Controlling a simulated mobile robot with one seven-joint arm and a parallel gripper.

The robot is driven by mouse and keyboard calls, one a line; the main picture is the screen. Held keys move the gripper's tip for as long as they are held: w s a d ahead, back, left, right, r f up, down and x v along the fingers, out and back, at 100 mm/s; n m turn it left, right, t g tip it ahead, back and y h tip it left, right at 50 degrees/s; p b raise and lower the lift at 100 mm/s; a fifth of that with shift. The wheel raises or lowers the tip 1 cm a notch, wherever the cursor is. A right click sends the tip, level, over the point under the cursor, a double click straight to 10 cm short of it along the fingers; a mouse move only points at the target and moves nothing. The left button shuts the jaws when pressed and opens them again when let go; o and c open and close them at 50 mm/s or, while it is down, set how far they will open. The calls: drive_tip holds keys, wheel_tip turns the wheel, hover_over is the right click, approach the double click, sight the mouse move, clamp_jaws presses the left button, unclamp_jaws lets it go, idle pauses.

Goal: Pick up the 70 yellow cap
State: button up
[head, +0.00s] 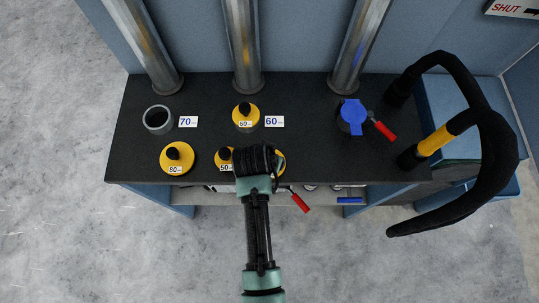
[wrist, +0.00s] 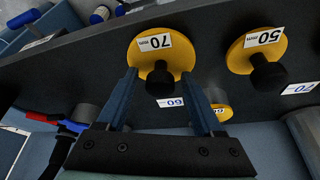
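The 70 yellow cap (wrist: 146,57) is a yellow disc with a white 70 mm label and a black knob (wrist: 160,84). In the wrist view it lies just beyond my fingertips. My gripper (wrist: 159,76) is open, with one blue finger on each side of the knob; I cannot tell whether they touch it. In the head view my gripper (head: 262,160) covers most of this cap, and only a yellow sliver (head: 282,163) shows at its right, near the bench's front edge.
On the dark bench (head: 310,150), the 50 cap (head: 223,154), 80 cap (head: 177,168) and 60 cap (head: 246,108) stand nearby. An open grey pipe end (head: 157,119) sits beside a 70 tag (head: 188,122). A blue lid (head: 352,117) and a black hose (head: 490,160) are at right.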

clamp_jaws()
drive_tip(key=shift+r, duration=0.15)
